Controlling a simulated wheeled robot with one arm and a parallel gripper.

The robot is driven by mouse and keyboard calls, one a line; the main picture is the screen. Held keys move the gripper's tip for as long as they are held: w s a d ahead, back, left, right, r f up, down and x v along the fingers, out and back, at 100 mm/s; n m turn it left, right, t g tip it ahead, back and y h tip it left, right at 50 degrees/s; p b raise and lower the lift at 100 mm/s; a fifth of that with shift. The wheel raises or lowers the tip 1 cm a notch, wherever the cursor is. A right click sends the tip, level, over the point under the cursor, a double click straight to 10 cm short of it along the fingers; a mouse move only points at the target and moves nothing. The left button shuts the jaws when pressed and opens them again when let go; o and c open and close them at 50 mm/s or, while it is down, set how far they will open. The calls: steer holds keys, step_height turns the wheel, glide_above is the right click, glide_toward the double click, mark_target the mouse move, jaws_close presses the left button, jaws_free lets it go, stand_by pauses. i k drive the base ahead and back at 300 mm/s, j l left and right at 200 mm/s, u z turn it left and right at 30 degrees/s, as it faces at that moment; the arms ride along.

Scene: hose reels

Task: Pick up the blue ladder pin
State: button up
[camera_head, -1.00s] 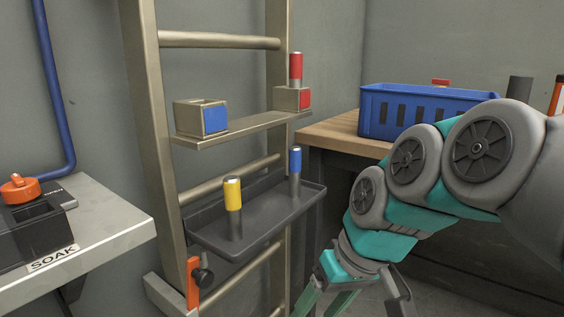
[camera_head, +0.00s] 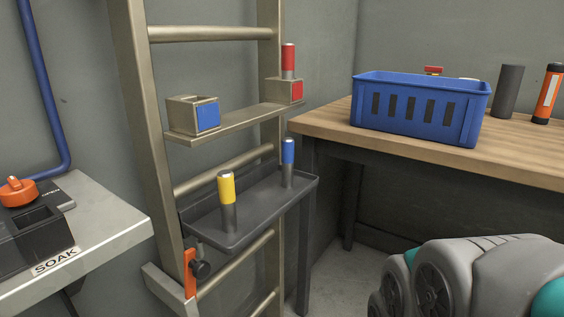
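The blue ladder pin (camera_head: 288,161) has a blue top and a grey lower part. It stands upright at the back right of a dark grey tray (camera_head: 262,225) fixed to the ladder. A yellow-topped pin (camera_head: 227,200) stands upright in the same tray, nearer and to the left. A red-topped pin (camera_head: 288,62) stands in the red-marked socket (camera_head: 287,91) on the shelf above. The blue-marked socket (camera_head: 195,115) on that shelf has no pin showing. My arm shows only at the bottom right; my gripper is out of view.
A wooden bench (camera_head: 390,144) at the right holds a blue basket (camera_head: 415,110), a dark cylinder (camera_head: 509,90) and an orange cylinder (camera_head: 547,94). A metal shelf (camera_head: 100,225) with a SOAK label juts out at left. An orange-handled latch (camera_head: 190,272) sits below the tray.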

mark_target(287, 143)
steer(key=u, duration=0.8)
steer(key=k+j+z, duration=0.25)
steer(key=k+j, duration=0.5)
steer(key=j, duration=0.15)
steer(key=i+l, duration=0.1)
steer(key=i, duration=0.4)
